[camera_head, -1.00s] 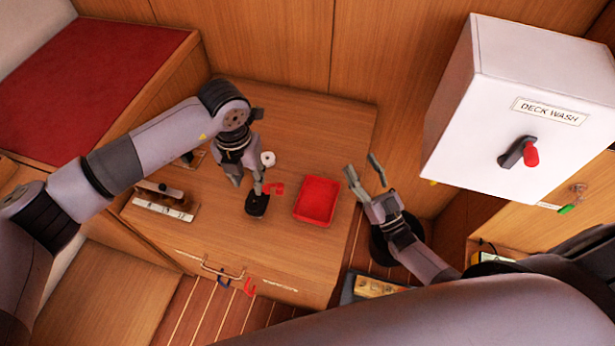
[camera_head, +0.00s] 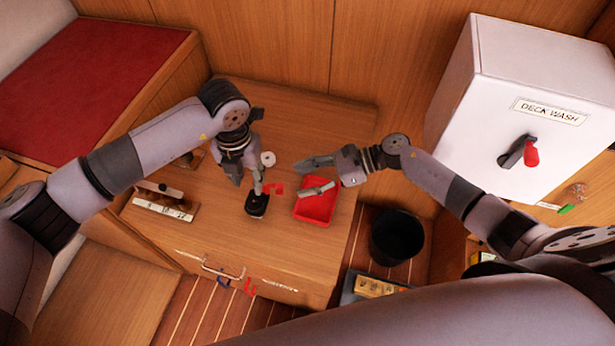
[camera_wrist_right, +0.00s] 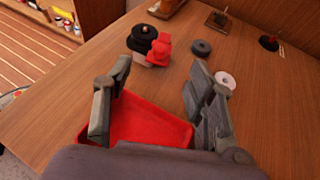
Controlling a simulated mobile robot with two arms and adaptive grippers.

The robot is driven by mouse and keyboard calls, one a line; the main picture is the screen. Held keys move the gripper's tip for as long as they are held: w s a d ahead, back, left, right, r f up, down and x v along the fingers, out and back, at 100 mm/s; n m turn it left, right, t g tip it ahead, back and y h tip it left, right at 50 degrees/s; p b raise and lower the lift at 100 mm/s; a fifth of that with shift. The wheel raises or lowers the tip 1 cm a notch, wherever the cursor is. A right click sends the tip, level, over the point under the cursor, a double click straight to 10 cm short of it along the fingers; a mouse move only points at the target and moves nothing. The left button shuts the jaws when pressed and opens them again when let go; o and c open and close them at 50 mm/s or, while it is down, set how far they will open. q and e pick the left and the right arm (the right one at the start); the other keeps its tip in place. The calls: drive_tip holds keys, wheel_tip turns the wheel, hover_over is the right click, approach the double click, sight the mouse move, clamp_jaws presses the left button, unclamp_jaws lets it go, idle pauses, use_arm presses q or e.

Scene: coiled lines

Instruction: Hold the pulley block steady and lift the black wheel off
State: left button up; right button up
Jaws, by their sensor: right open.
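The pulley block shows in the right wrist view as a pale base (camera_wrist_right: 152,57) with the black wheel (camera_wrist_right: 145,38) on top and a red part (camera_wrist_right: 159,49) beside it. In the head view the black wheel (camera_head: 256,207) sits just below my left gripper (camera_head: 247,183), with the red part (camera_head: 277,188) to its right. My left gripper points down with its fingers apart, and none of it shows around the block in the wrist view. My right gripper (camera_head: 318,176) is open and empty above the red tray (camera_head: 322,216), pointing left toward the block.
A white ring (camera_wrist_right: 226,79) and a dark ring (camera_wrist_right: 201,48) lie on the table. A white rack (camera_head: 163,208) stands at the left. The table's back right is clear.

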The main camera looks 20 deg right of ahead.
sight(282, 188)
drive_tip(key=shift+w+a+f+n, duration=0.1)
drive_tip(key=shift+a+f+n, duration=0.2)
drive_tip(key=shift+a, duration=0.2)
drive_tip(key=shift+x, duration=3.2)
drive_tip(key=shift+d, duration=0.1)
drive_tip(key=shift+c, duration=0.2)
drive_tip(key=shift+f, duration=0.1)
clamp_jaws()
use_arm(q)
drive_tip(key=shift+o, duration=0.4)
